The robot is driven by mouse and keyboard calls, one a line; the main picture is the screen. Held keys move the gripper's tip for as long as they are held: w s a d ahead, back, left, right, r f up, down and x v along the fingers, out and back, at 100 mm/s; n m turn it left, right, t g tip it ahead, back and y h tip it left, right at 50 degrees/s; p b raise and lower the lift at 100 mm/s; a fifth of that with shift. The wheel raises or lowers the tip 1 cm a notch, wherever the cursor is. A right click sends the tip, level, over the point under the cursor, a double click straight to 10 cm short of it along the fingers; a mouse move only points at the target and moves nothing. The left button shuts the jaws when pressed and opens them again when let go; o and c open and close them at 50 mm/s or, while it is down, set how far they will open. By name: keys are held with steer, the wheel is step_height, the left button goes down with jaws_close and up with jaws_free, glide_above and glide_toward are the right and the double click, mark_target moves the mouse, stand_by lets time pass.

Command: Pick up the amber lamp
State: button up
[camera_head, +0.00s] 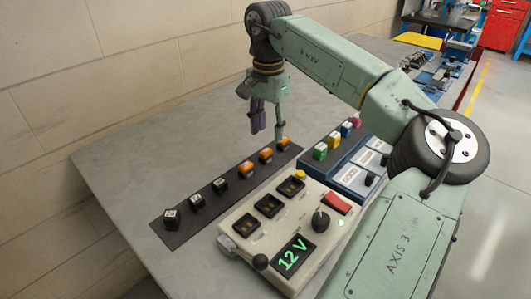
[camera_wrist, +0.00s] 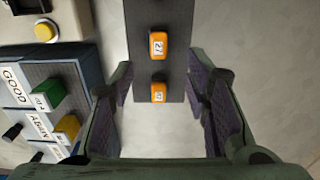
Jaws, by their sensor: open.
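Three small amber lamps stand in a row at the far end of a dark strip (camera_head: 233,181): the near one (camera_head: 245,169), the middle one (camera_head: 266,156) and the end one (camera_head: 283,143). In the wrist view two amber lamps show, one with a white numbered label (camera_wrist: 157,46) and the strip's end one (camera_wrist: 159,92). My gripper (camera_head: 267,132) is open and empty, pointing down by the strip's far end. In the wrist view the end lamp appears between my fingers (camera_wrist: 160,75). The exact height gap is unclear.
Several black-bodied pieces (camera_head: 197,201) stand on the strip's near half. A cream tester (camera_head: 235,222) with sockets, a knob and a "12 V" display stands to the right. Beyond it is a blue box (camera_head: 345,190) with coloured blocks. The grey table (camera_head: 130,158) left of the strip is clear.

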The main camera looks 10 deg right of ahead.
mark_target(266, 150)
steer(key=shift+s+a+f+p, duration=0.15)
steer(key=shift+f+p, duration=0.25)
steer(key=shift+f, duration=1.15)
steer(key=shift+s+a+f+p, duration=0.1)
steer(key=shift+f+p, duration=0.3)
steer(key=shift+f, duration=1.1)
steer(key=shift+d, duration=0.1)
steer(key=shift+c, duration=0.5)
steer(key=c, duration=0.9)
steer(key=shift+r, duration=0.2)
